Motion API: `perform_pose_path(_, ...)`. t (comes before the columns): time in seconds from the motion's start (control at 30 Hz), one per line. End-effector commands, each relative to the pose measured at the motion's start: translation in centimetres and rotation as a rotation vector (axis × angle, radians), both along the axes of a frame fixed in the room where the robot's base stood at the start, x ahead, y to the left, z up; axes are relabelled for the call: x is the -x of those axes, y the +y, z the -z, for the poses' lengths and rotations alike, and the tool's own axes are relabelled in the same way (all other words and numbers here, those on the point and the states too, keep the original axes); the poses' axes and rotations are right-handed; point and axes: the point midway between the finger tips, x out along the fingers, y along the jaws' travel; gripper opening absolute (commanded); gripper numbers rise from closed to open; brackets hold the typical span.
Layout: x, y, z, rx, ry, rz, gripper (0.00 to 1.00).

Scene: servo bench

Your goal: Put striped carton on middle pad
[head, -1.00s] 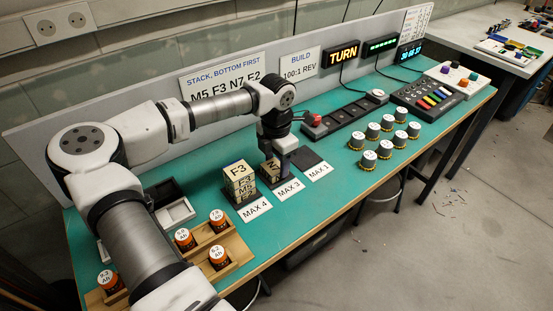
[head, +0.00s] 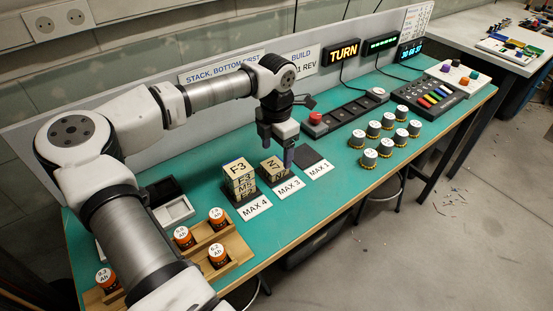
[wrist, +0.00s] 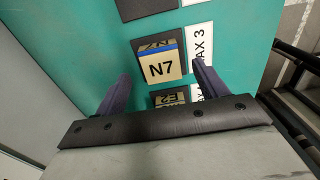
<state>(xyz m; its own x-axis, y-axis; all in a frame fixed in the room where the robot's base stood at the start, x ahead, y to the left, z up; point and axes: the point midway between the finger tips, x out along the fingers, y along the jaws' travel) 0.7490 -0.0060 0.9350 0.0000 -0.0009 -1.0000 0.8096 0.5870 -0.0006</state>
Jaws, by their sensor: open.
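The N7 carton (head: 272,166) sits on the middle pad (head: 287,177), behind the MAX 3 label. Its top reads N7, and a blue band shows along one edge in the wrist view (wrist: 160,67). My gripper (head: 277,149) is open and empty above this carton, its fingers apart on either side in the wrist view (wrist: 161,72). The right pad (head: 308,156) by MAX 1 is bare.
Several orange-and-white battery cells (head: 217,217) stand in wooden holders at the front left. Several white-topped knurled cylinders (head: 374,129) stand right of the pads. The green bench between the right pad and cylinders is clear.

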Motion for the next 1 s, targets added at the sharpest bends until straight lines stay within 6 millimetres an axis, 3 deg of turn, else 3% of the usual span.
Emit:
perform_pose_path(0.2,-0.1,0.1,-4.7,-0.002,-0.004,-0.002,0.72)
perform_pose_path(0.4,-0.1,0.1,-7.5,-0.001,-0.002,-0.002,0.72)
perform_pose_path(1.0,0.0,0.0,-8.4,0.000,0.000,0.000,0.72)
